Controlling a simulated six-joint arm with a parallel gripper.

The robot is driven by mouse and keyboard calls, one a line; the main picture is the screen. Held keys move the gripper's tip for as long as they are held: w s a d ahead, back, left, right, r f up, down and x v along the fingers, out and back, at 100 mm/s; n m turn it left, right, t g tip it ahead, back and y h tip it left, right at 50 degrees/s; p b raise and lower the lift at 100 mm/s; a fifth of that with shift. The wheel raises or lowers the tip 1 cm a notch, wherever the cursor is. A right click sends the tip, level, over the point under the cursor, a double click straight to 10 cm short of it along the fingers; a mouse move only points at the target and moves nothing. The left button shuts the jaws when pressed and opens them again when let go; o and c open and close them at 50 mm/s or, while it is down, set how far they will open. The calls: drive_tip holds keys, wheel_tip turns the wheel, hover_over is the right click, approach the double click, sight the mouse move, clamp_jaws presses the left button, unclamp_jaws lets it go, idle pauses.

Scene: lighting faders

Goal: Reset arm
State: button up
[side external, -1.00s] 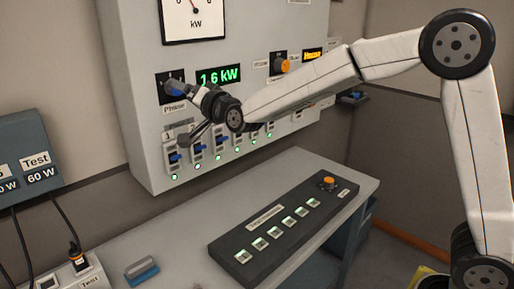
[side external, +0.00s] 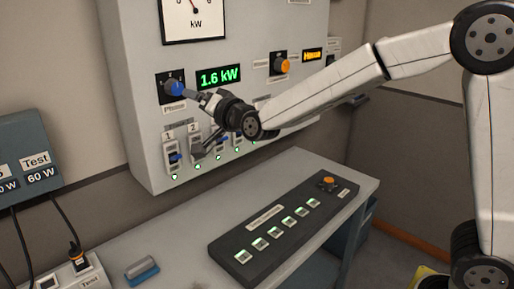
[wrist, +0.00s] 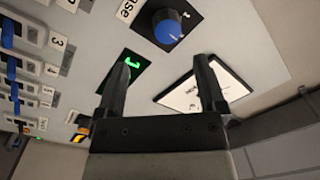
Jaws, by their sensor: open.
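My gripper (side external: 199,124) is in front of the grey wall cabinet (side external: 146,120), its two fingers apart and empty. One finger is near the blue Phase knob (side external: 177,88) and the other is lower, near the numbered switches. In the wrist view my gripper (wrist: 163,82) shows two dark fingers spread wide, with the blue knob (wrist: 168,29) beyond them and nothing between them. The green display (side external: 219,78) reads 1.6 kW. Blue-levered switches (side external: 175,158) run along the cabinet's lower part with green lights beneath; my gripper and wrist hide some of them.
A black fader panel (side external: 282,222) with several lit keys and an orange knob (side external: 328,182) lies on the grey table (side external: 190,240). A blue-grey block (side external: 141,268) and a socket strip (side external: 85,275) are at the front left. An orange knob (side external: 281,66) and a kW meter (side external: 195,16) are on the cabinet.

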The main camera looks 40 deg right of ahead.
drive_tip(key=s+d+f+n+g, duration=0.4)
drive_tip(key=s+f+g, duration=0.4)
drive_tip(key=s+f, duration=0.5)
drive_tip(key=s+d+f+n+g, duration=0.4)
drive_tip(key=s+f+g, duration=0.3)
drive_tip(key=s+f, duration=0.5)
drive_tip(key=s+d, duration=0.1)
drive_tip(key=s, duration=0.1)
drive_tip(key=shift+s+d+f+g+h, duration=0.25)
drive_tip(key=shift+s+f+g+h, duration=0.05)
drive_tip(key=shift+s+f+g, duration=0.1)
drive_tip(key=shift+w+r, duration=0.1)
